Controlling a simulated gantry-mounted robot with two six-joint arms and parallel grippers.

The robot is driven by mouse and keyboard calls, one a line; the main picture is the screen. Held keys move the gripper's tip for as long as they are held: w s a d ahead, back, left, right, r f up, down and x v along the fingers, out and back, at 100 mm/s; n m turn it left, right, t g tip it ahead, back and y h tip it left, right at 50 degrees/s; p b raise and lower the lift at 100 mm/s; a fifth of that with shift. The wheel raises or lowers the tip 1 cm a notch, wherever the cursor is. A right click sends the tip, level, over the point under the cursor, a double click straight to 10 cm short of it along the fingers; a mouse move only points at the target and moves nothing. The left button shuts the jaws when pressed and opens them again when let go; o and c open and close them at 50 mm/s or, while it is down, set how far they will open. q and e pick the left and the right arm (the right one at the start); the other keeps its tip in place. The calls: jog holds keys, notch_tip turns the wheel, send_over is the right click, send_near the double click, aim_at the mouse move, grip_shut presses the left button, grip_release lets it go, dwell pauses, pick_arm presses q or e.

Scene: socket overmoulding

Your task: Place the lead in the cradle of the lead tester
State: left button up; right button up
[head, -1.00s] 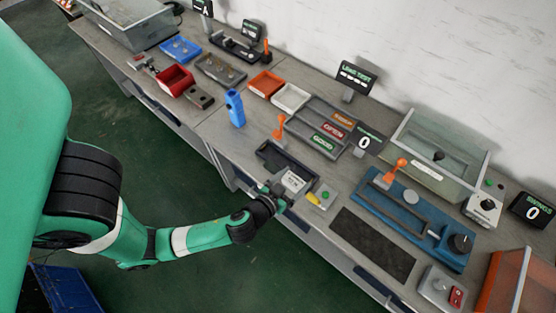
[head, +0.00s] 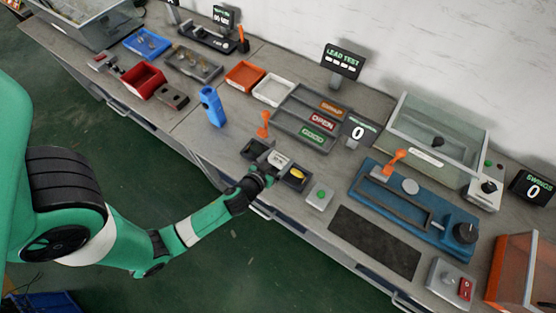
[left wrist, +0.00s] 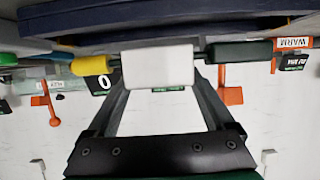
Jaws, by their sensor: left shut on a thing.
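My left gripper (head: 268,170) is shut on the lead, at its white middle part (head: 279,160). In the left wrist view the white part (left wrist: 157,66) lies across the fingers, with a yellow end (left wrist: 90,66) on the left and a dark green end (left wrist: 238,50) on the right. In the head view the yellow end (head: 297,173) shows over the dark cradle fixture (head: 290,183), beside the orange lever (head: 264,130). The lead lies along the fixture; whether it rests in the cradle or is just above it I cannot tell. My right gripper is not in view.
The LEAD TEST display (head: 343,60) stands behind a grey sorting tray (head: 283,117). A green-button box (head: 318,196) is right of the fixture, and a blue press (head: 375,190) further right. A blue upright holder (head: 212,106) is to the left. The dark mat (head: 375,242) is clear.

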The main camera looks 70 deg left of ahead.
aim_at(275, 165)
pick_arm(q)
jog(key=f, duration=0.1)
jog(key=f+b, duration=0.1)
jog(key=shift+a+f, duration=0.3)
jog(key=shift+a, duration=0.1)
jog(key=shift+f+b, duration=0.3)
jog(key=shift+b, duration=0.1)
jog(key=shift+d+r, duration=0.15)
jog(key=shift+d, duration=0.15)
jog(key=shift+a+f, duration=0.1)
jog(key=shift+f, duration=0.1)
jog(key=o, duration=1.1)
jog(key=shift+o, duration=0.2)
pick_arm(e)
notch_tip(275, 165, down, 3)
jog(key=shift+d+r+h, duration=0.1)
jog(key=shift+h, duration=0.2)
pick_arm(q)
jog(key=shift+r, duration=0.1)
